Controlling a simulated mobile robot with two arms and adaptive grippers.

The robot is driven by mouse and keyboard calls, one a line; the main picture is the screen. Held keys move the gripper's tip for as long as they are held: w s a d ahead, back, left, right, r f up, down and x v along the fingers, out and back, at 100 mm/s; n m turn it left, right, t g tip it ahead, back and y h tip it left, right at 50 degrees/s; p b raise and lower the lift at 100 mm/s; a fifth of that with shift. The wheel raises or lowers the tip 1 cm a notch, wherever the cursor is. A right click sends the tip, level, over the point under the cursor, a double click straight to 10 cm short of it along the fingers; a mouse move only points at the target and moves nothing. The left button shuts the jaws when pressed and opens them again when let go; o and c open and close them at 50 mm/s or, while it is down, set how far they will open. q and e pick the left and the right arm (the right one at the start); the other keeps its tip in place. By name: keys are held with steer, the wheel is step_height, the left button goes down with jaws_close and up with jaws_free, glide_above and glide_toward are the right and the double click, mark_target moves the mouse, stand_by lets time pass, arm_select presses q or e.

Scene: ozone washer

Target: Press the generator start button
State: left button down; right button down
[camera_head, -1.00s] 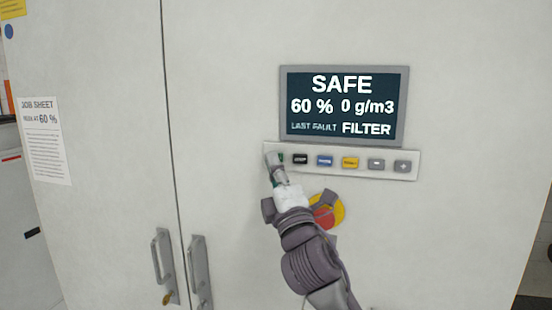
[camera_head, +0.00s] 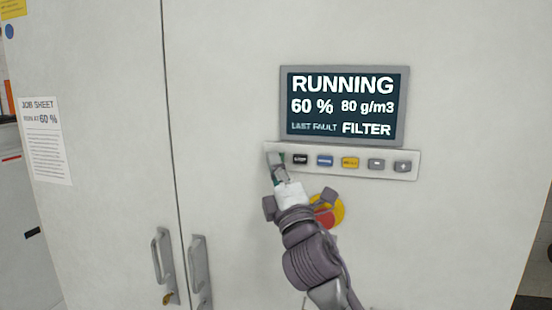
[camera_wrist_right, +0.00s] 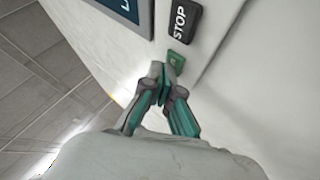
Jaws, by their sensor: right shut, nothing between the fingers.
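The generator start button (camera_wrist_right: 175,58) is green and sits at the left end of the button strip (camera_head: 345,164) on the cabinet. In the head view my right gripper (camera_head: 275,160) covers most of it. In the right wrist view the gripper (camera_wrist_right: 165,75) is shut and empty, with its fingertips at the green button; they look to be touching it, but I cannot tell how far it is pushed in. The display (camera_head: 343,105) above reads RUNNING, 60 %, 80 g/m3, LAST FAULT FILTER. My left gripper is not in view.
A black STOP button (camera_head: 300,159) is right beside the green one, followed by blue (camera_head: 325,161), yellow (camera_head: 350,162) and grey buttons. A red and yellow emergency stop (camera_head: 328,214) is partly behind my right gripper. Door handles (camera_head: 163,262) are lower left; a job sheet (camera_head: 45,140) hangs left.

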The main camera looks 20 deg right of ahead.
steer(key=shift+s, duration=0.1)
steer(key=shift+s+a, duration=0.4)
steer(key=shift+s, duration=0.15)
steer(key=s+a, duration=0.2)
steer(key=s+p, duration=0.1)
steer(key=s, duration=0.1)
steer(key=shift+s+a, duration=0.1)
steer(key=shift+a, duration=0.3)
steer(key=shift+f, duration=0.1)
stand_by(0.5)
